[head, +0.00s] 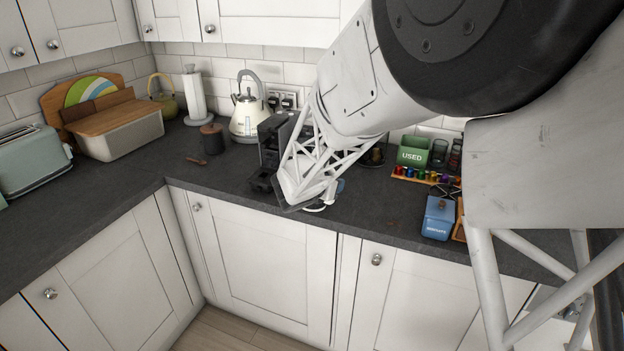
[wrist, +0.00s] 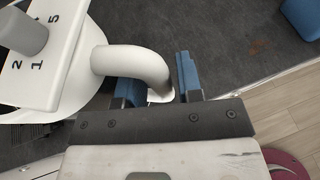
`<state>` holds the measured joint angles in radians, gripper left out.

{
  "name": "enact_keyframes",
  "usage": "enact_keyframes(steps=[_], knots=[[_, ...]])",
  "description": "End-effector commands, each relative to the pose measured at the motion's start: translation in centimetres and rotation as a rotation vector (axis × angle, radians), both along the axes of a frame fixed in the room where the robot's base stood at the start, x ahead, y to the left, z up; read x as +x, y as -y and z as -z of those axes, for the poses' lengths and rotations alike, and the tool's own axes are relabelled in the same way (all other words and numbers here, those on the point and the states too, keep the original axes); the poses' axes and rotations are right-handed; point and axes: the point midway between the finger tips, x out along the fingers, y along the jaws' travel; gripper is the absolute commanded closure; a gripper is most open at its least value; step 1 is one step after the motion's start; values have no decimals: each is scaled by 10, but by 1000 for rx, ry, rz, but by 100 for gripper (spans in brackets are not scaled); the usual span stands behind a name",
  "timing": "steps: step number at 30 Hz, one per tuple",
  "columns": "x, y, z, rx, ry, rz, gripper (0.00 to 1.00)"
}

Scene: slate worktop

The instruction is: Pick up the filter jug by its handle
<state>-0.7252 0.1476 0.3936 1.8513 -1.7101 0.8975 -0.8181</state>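The filter jug (wrist: 72,75) is white, with a grey knob and printed numbers on its lid, at the left of the wrist view. Its white curved handle (wrist: 130,62) reaches right and bends down between the two blue-padded fingers of my gripper (wrist: 158,78). The fingers are apart, with a gap between the handle and the right finger. The left finger is partly hidden by the handle; I cannot tell if it touches. In the head view my gripper (head: 322,195) is over the worktop's front edge, and my arm hides most of the jug.
A black coffee machine (head: 269,145) stands just left of my gripper, with a cream kettle (head: 245,120) behind. To the right are a green "USED" box (head: 413,152), a row of coloured capsules (head: 428,176) and a blue box (head: 438,218). The worktop (head: 375,210) between is mostly clear.

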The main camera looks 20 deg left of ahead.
Motion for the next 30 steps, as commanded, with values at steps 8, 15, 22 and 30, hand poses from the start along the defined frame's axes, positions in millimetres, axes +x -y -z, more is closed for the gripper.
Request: enact_keyframes(steps=[8, 15, 22, 30], knots=[[0, 0, 0, 0, 0, 0, 94], [0, 0, 0, 0, 0, 0, 100], [0, 0, 0, 0, 0, 0, 100], [0, 0, 0, 0, 0, 0, 100]])
